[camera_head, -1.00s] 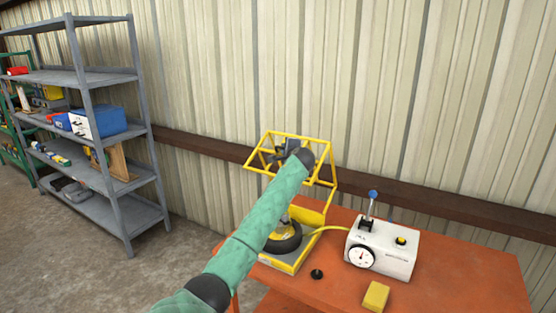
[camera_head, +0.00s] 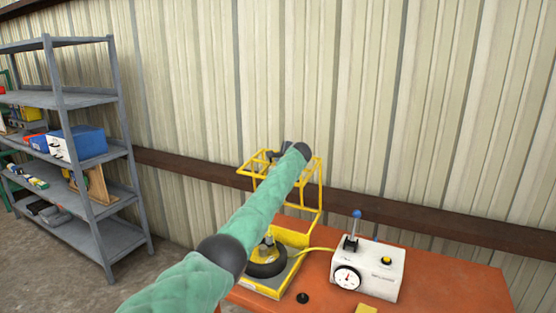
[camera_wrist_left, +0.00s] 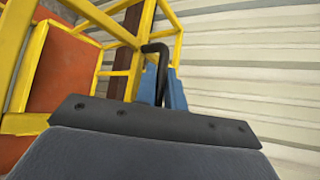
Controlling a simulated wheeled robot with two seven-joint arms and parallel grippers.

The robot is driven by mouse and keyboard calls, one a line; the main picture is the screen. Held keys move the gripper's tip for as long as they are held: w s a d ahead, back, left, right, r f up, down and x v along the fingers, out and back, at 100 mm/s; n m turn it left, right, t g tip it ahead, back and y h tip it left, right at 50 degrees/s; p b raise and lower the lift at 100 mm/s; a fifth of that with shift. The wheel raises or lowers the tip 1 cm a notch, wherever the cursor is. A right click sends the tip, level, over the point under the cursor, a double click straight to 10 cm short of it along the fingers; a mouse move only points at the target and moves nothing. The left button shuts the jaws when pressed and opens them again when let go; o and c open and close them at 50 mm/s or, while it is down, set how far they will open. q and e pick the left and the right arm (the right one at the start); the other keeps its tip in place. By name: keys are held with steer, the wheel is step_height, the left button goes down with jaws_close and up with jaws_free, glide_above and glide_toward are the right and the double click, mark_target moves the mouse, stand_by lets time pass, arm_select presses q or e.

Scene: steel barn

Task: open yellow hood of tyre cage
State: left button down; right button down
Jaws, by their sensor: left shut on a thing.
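The tyre cage's yellow hood (camera_head: 309,180) is raised well above its yellow base (camera_head: 272,288), hinged at the back near the wall. A black tyre (camera_head: 266,262) lies uncovered in the base. My left gripper (camera_head: 281,152) is at the raised hood's front edge, partly hidden behind my own wrist. In the left wrist view its blue fingers (camera_wrist_left: 166,88) are shut around a black bent handle (camera_wrist_left: 155,49) beside the hood's yellow bars (camera_wrist_left: 115,30). My right gripper is out of view.
The cage stands on an orange table (camera_head: 440,287). Right of it is a white box (camera_head: 369,270) with a gauge and a blue-knobbed lever (camera_head: 354,226). A black knob (camera_head: 303,297) lies in front. The metal wall (camera_head: 400,110) is close behind; grey shelves (camera_head: 85,180) stand left.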

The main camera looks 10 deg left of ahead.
arm_select(q)
steer(key=shift+w+f, duration=0.1)
steer(key=shift+w, duration=0.05)
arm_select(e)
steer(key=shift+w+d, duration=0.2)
arm_select(q)
steer(key=c, duration=1.8)
jaws_free()
steer(key=shift+o, duration=0.2)
steer(key=shift+d, duration=0.1)
